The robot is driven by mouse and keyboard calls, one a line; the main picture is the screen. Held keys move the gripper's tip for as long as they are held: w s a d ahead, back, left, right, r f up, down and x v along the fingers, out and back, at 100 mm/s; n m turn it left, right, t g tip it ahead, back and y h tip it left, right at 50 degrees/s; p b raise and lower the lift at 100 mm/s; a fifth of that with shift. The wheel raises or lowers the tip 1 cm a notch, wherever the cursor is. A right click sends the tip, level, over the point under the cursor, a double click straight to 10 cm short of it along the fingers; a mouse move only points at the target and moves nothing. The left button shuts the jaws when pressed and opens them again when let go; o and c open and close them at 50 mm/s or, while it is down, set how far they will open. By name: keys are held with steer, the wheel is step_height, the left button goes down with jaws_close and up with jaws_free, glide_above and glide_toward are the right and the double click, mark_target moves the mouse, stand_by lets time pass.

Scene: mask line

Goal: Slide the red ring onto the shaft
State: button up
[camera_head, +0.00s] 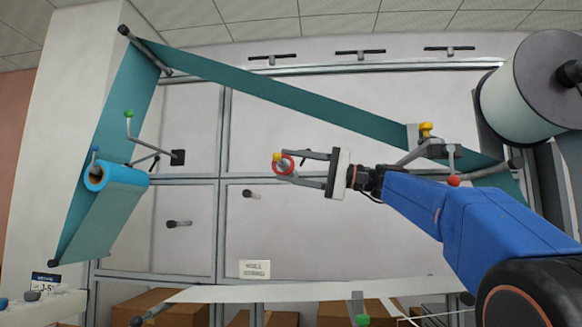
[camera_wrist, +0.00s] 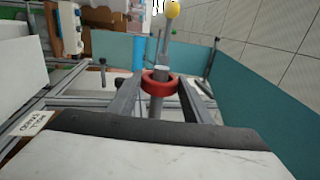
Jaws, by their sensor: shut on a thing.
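The red ring (camera_head: 276,168) is held between the two fingers of my gripper (camera_head: 285,168) in the middle of the head view. In the wrist view the ring (camera_wrist: 160,87) sits between the fingertips of my gripper (camera_wrist: 160,82), one finger on each side. A grey shaft (camera_wrist: 157,106) shows above and below the ring there, and the ring appears to be around it. In the head view the shaft is mostly hidden by the ring and fingers. How far along the shaft the ring sits is hard to tell.
A yellow knob (camera_head: 277,157) is close beside the ring; it also shows in the wrist view (camera_wrist: 172,8). Teal web (camera_head: 290,96) runs above my arm. A blue roll (camera_head: 120,175) is at left, a large white roll (camera_head: 525,95) at upper right. Short pegs (camera_head: 250,193) stick out of the panel.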

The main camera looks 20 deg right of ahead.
steer(key=shift+w+d, duration=0.3)
steer(key=shift+w, duration=0.4)
steer(key=shift+w+d, duration=0.25)
steer(key=shift+w, duration=0.45)
steer(key=shift+w, duration=0.1)
steer(key=shift+w+d, duration=0.3)
steer(key=shift+w, duration=0.45)
steer(key=shift+w+d, duration=0.35)
steer(key=shift+w, duration=0.35)
steer(key=shift+w+d, duration=0.3)
steer(key=shift+w, duration=0.45)
steer(key=shift+w+d, duration=0.1)
steer(key=shift+w, duration=0.05)
steer(key=shift+w+d, duration=0.25)
steer(key=shift+w, duration=0.3)
steer(key=shift+w+d, duration=0.2)
steer(key=shift+w, duration=0.3)
steer(key=shift+w+d, duration=0.1)
steer(key=shift+w, duration=0.25)
steer(key=shift+f, duration=0.3)
